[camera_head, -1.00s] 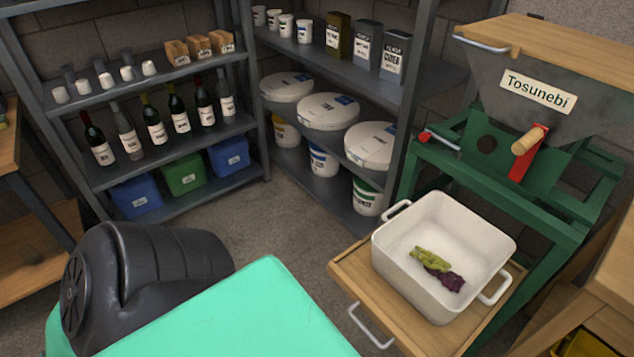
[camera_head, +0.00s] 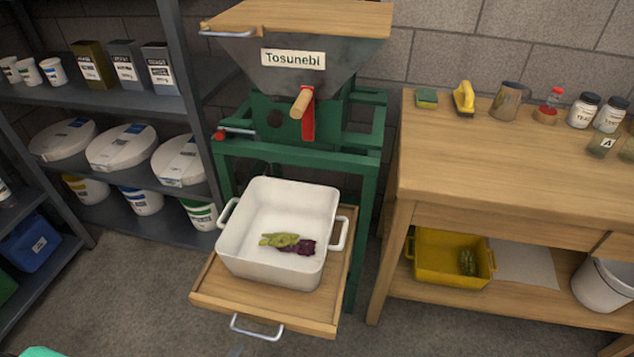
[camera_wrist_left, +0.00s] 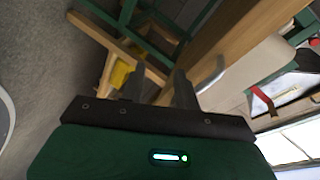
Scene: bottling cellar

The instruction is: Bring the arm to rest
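My left gripper (camera_wrist_left: 158,84) shows in the left wrist view, with its two dark fingers apart and nothing visible between them. Beyond the fingers are a wooden board and its metal handle (camera_wrist_left: 211,76). No gripper can be made out clearly in the head view; only a teal edge of my own body shows at its bottom left corner. My right gripper is in neither view.
A white tub (camera_head: 235,262) holding green and purple grape bunches (camera_head: 288,243) stands on a pull-out board (camera_head: 215,288) below the Tosunebi hopper (camera_head: 330,75). A wooden workbench (camera_head: 520,170) is at right, shelving (camera_head: 120,105) at left. Floor shows at lower left.

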